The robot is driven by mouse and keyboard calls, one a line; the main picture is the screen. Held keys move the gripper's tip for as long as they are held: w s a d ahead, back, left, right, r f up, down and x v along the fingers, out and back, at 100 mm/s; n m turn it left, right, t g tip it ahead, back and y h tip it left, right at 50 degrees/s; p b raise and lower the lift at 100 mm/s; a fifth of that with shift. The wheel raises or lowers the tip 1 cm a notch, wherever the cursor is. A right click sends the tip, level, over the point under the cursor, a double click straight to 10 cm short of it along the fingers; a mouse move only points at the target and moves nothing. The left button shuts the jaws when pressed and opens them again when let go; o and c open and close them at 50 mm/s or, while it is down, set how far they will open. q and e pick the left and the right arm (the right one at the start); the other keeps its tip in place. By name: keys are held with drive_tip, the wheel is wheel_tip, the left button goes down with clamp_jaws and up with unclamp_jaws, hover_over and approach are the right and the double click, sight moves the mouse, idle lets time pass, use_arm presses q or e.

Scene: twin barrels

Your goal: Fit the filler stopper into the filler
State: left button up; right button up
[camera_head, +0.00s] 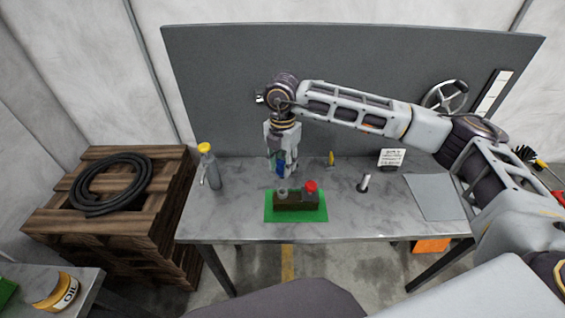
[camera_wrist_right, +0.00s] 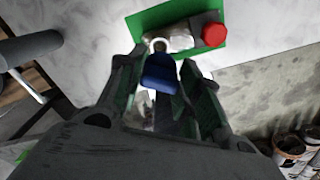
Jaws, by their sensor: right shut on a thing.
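My right gripper (camera_head: 284,170) points down over the table and is shut on a blue stopper (camera_wrist_right: 160,75). A brown block (camera_head: 297,202) stands on a green mat (camera_head: 296,217). On its left end is a grey open filler neck (camera_head: 282,192); on its right end is a red cap (camera_head: 311,186). In the wrist view the light ring of the filler (camera_wrist_right: 158,44) shows just beyond the stopper, with the red cap (camera_wrist_right: 215,35) to its right. The stopper appears above and behind the filler, apart from it in the head view. My left gripper is not in view.
A grey bottle with a yellow top (camera_head: 209,168) stands left of the mat. A metal cylinder (camera_head: 364,183), a small sign (camera_head: 391,158), a small yellow item (camera_head: 331,158) and a grey sheet (camera_head: 436,197) are to the right. A tall grey panel (camera_head: 230,80) backs the table.

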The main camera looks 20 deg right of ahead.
sight(282, 170)
drive_tip(key=shift+n, duration=0.6)
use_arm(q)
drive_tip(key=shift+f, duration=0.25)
use_arm(e)
drive_tip(key=shift+f+b, duration=0.15)
drive_tip(key=shift+b, duration=0.25)
drive_tip(key=shift+f+b, duration=0.95)
drive_tip(key=shift+f, duration=0.25)
drive_tip(key=shift+f+b, duration=0.85)
drive_tip(key=shift+f, duration=0.3)
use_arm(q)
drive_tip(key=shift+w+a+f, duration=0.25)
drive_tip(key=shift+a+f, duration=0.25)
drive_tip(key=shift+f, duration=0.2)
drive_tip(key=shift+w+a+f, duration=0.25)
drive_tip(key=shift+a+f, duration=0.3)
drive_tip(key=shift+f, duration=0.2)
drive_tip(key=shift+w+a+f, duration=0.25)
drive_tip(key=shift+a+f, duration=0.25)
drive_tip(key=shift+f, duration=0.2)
use_arm(e)
drive_tip(key=shift+f, duration=0.35)
use_arm(q)
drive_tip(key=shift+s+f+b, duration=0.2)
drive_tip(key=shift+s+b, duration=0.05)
drive_tip(key=shift+b, duration=0.2)
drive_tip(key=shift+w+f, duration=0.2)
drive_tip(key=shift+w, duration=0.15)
